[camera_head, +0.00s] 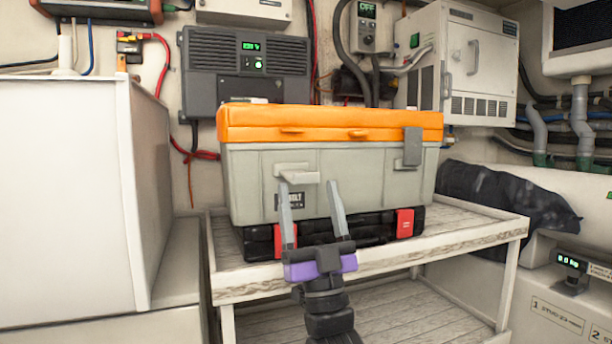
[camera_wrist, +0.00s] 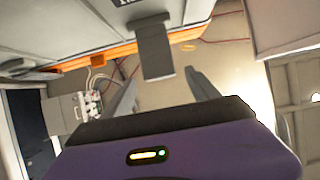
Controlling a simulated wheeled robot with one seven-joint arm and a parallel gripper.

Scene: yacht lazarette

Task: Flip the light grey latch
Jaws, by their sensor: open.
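The light grey latch (camera_head: 297,172) is on the front of a grey toolbox (camera_head: 345,180) with an orange lid (camera_head: 330,118). It sticks out from the front face, below the lid and clear of it. In the wrist view the latch (camera_wrist: 155,55) looks darker, in shadow, and lies ahead of and between the fingers. My gripper (camera_head: 311,185) is open and empty in front of the toolbox, its fingertips just below the latch's outer end. I cannot tell if they touch it. A darker grey latch (camera_head: 412,147) at the right lies flat across the lid seam.
The toolbox stands on a black case with red clips (camera_head: 404,222) on a wooden shelf (camera_head: 470,238). A white cabinet (camera_head: 60,190) is at the left. A dark bag (camera_head: 510,195) lies at the right. Wall units and cables are behind. The space before the shelf is open.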

